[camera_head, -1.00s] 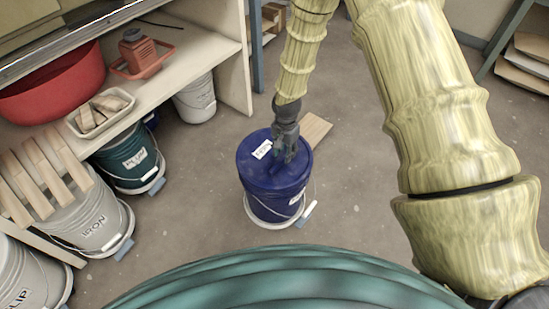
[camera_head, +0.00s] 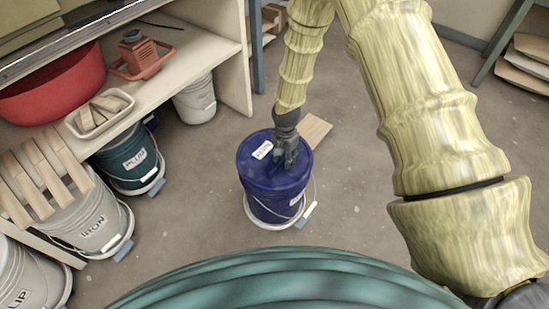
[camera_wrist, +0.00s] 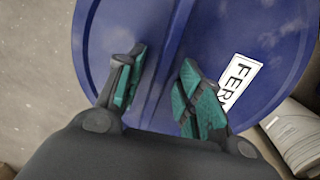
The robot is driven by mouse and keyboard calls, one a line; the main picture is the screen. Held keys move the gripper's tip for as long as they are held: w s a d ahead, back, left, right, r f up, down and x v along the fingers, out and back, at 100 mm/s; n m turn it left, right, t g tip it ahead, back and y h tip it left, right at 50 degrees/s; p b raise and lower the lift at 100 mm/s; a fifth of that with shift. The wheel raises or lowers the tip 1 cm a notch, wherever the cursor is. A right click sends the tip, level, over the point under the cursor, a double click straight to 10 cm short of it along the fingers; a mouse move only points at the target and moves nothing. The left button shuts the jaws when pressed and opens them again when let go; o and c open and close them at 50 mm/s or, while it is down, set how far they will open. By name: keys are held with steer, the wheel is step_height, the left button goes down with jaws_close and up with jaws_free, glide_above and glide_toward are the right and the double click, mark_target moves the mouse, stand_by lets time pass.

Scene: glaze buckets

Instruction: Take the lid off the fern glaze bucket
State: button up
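The fern glaze bucket (camera_head: 270,207) is blue and stands upright on the floor. Its blue lid (camera_head: 253,170) sits on top with a white label, which reads "FER" in the wrist view (camera_wrist: 240,80), partly cut off by my finger. A raised ridge (camera_wrist: 168,45) crosses the lid. My gripper (camera_head: 286,158) is over the lid, pointing down. In the wrist view my gripper (camera_wrist: 163,57) is open, its green-padded fingers on either side of the ridge with space between them. I cannot tell whether the fingertips touch the lid.
The bucket's wire handle hangs with a pale grip (camera_head: 306,215) at the lower right. A wooden board (camera_head: 318,128) lies behind the bucket. The plum bucket (camera_head: 128,160) and iron bucket (camera_head: 92,222) stand left by the shelf (camera_head: 200,45). The floor around the fern bucket is mostly clear.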

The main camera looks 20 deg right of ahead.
stand_by(0.3)
jaws_close()
stand_by(0.3)
